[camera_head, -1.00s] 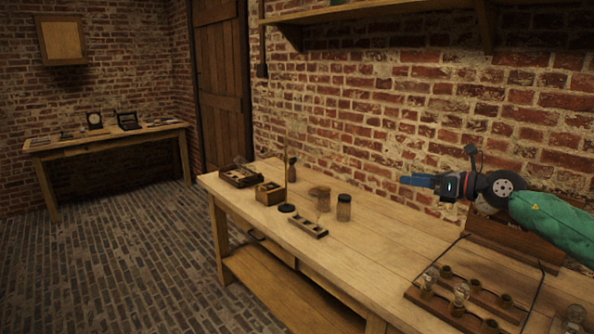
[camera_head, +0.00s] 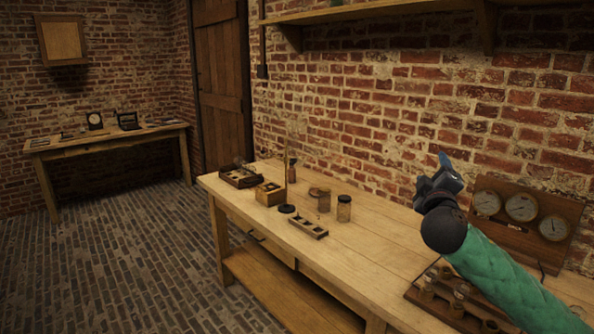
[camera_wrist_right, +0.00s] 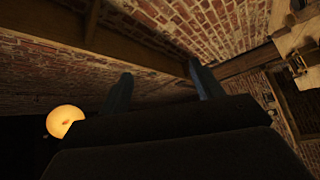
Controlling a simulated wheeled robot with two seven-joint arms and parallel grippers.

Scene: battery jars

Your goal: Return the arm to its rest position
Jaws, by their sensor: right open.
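My right gripper (camera_head: 445,172) is raised above the right part of the workbench (camera_head: 375,247), in front of the brick wall, with its blue fingers pointing up and away. In the right wrist view its two fingers (camera_wrist_right: 159,90) stand apart with nothing between them. My right arm, in a green sleeve, comes in from the lower right and covers part of the wooden lamp board (camera_head: 470,309). My left gripper is not in view.
A board with three round gauges (camera_head: 521,207) stands right of my gripper. Jars (camera_head: 344,208), a small slotted rack (camera_head: 307,227) and wooden boxes (camera_head: 270,193) stand on the bench's left half. A shelf (camera_head: 370,10) runs above. The bench middle is clear.

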